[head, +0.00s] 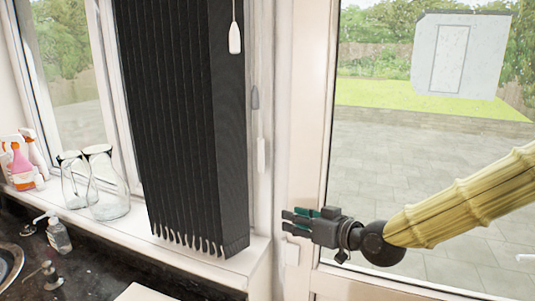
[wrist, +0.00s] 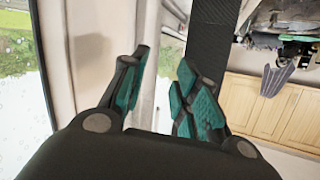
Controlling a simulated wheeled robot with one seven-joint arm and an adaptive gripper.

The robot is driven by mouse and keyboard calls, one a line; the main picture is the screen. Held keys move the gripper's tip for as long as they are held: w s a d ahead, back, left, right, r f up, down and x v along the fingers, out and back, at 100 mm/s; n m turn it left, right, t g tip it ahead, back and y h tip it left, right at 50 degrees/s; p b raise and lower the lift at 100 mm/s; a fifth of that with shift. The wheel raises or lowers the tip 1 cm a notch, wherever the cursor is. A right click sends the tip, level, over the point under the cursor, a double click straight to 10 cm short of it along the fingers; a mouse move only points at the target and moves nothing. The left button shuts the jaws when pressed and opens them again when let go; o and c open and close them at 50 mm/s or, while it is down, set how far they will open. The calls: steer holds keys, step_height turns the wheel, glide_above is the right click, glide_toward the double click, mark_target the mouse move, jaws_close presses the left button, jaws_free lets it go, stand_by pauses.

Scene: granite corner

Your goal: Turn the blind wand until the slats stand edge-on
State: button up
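The dark vertical blind (head: 180,120) hangs in the window, its slats packed together in narrow folds. A white hanging piece (head: 235,38) shows at the top in front of it. Another slim white piece (head: 261,155) hangs just right of the blind; I cannot tell which one is the wand. My gripper (head: 284,219) is open, pointing left in front of the white door frame, below and right of the slim piece. In the wrist view its teal-padded fingers (wrist: 160,72) stand apart with nothing clearly held. A dark strip, apparently the blind (wrist: 212,35), shows behind the right finger.
Two glass jars (head: 108,190) and spray bottles (head: 22,165) stand on the white sill, left of the blind. A soap bottle (head: 58,235) is on the dark counter (head: 95,270) below. The glazed door (head: 400,165) is behind my arm. A grey cleat-like piece (head: 255,97) is on the frame.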

mark_target(264, 148)
step_height(264, 148, up, 16)
steer(key=n+t+y, duration=0.2)
steer(key=n, duration=0.1)
steer(key=shift+s+a+p+x, duration=0.1)
steer(key=shift+p+x, duration=0.95)
steer(key=shift+x, duration=1.55)
steer(key=shift+s+a+p+x, duration=0.15)
steer(key=shift+p+x, duration=0.85)
steer(key=shift+x, duration=1.6)
steer(key=shift+y, duration=0.4)
jaws_close()
